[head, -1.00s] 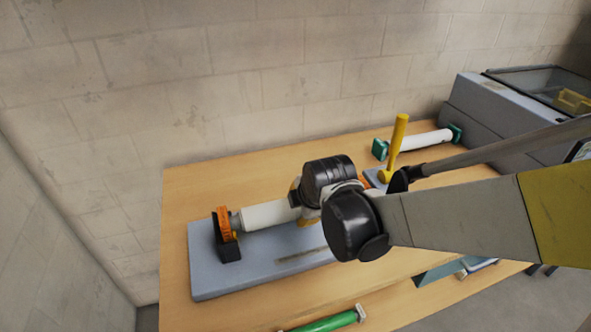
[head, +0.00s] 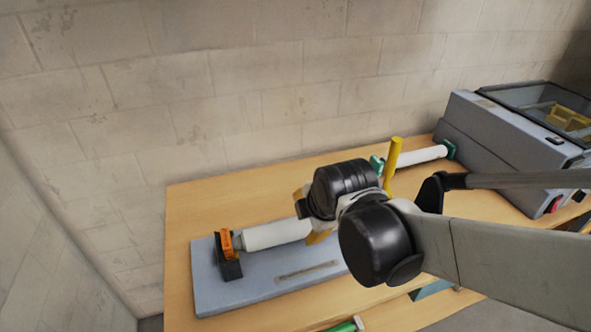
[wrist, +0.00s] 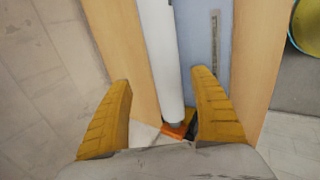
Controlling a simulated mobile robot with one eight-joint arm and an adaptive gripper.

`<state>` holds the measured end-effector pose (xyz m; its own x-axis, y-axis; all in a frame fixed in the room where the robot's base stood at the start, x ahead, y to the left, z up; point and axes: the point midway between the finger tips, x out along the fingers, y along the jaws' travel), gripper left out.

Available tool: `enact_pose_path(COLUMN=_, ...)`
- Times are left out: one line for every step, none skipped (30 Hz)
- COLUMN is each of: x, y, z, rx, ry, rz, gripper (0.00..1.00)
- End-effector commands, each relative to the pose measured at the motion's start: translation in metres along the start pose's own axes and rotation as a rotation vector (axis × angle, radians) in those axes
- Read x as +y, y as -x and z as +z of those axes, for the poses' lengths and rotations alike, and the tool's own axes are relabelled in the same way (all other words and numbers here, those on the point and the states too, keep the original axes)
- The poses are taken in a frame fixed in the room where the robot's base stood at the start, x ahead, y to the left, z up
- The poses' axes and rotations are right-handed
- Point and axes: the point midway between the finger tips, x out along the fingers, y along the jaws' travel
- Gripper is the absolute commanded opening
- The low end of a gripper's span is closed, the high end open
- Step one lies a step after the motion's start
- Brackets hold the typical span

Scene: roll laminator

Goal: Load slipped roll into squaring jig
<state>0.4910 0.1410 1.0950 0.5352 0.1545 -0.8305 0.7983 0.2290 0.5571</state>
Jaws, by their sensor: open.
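The white roll (head: 275,234) lies along the grey-blue squaring jig (head: 232,294) on the table. Its left end is at an orange clamp (head: 226,243) on a black block. My gripper (head: 309,216) is over the right part of the roll, and my wrist hides that end. In the wrist view, my yellow fingers (wrist: 160,78) are open, one on each side of the roll (wrist: 162,60). An orange part (wrist: 175,130) of the jig shows low between them. I cannot tell whether the fingers touch the roll.
A yellow handle (head: 392,163) stands upright behind my wrist. Another white roll with green ends (head: 420,157) lies at the back right, beside the grey laminator (head: 480,130). A green item (head: 345,326) lies at the front edge. The back left tabletop is clear.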

Motion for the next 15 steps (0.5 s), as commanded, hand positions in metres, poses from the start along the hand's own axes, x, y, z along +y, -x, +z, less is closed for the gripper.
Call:
enact_pose_path(x=0.001, y=0.012, z=0.0, rx=0.0, ry=0.0, rz=0.0, gripper=0.72)
enact_pose_path(x=0.001, y=0.016, z=0.0, rx=0.0, ry=0.0, rz=0.0, gripper=0.72)
enact_pose_path(x=0.001, y=0.02, z=0.0, rx=0.0, ry=0.0, rz=0.0, gripper=0.72)
enact_pose_path(x=0.001, y=0.023, z=0.0, rx=0.0, ry=0.0, rz=0.0, gripper=0.72)
enact_pose_path(x=0.001, y=0.025, z=0.0, rx=0.0, ry=0.0, rz=0.0, gripper=0.72)
enact_pose_path(x=0.0, y=0.028, z=0.001, rx=-0.001, ry=-0.007, rz=0.0, gripper=0.72)
enact_pose_path(x=-0.001, y=0.031, z=0.002, rx=-0.002, ry=-0.021, rz=0.001, gripper=0.72)
enact_pose_path(x=-0.002, y=0.034, z=0.004, rx=-0.005, ry=-0.047, rz=0.001, gripper=0.72)
enact_pose_path(x=-0.005, y=0.039, z=0.009, rx=-0.01, ry=-0.105, rz=0.003, gripper=0.72)
enact_pose_path(x=-0.008, y=0.044, z=0.014, rx=-0.016, ry=-0.165, rz=0.004, gripper=0.72)
enact_pose_path(x=-0.013, y=0.049, z=0.02, rx=-0.023, ry=-0.242, rz=0.007, gripper=0.72)
enact_pose_path(x=-0.019, y=0.058, z=0.029, rx=-0.034, ry=-0.365, rz=0.012, gripper=0.72)
enact_pose_path(x=-0.025, y=0.065, z=0.037, rx=-0.042, ry=-0.47, rz=0.017, gripper=0.72)
enact_pose_path(x=-0.032, y=0.073, z=0.044, rx=-0.052, ry=-0.583, rz=0.024, gripper=0.72)
enact_pose_path(x=-0.041, y=0.082, z=0.054, rx=-0.063, ry=-0.739, rz=0.035, gripper=0.72)
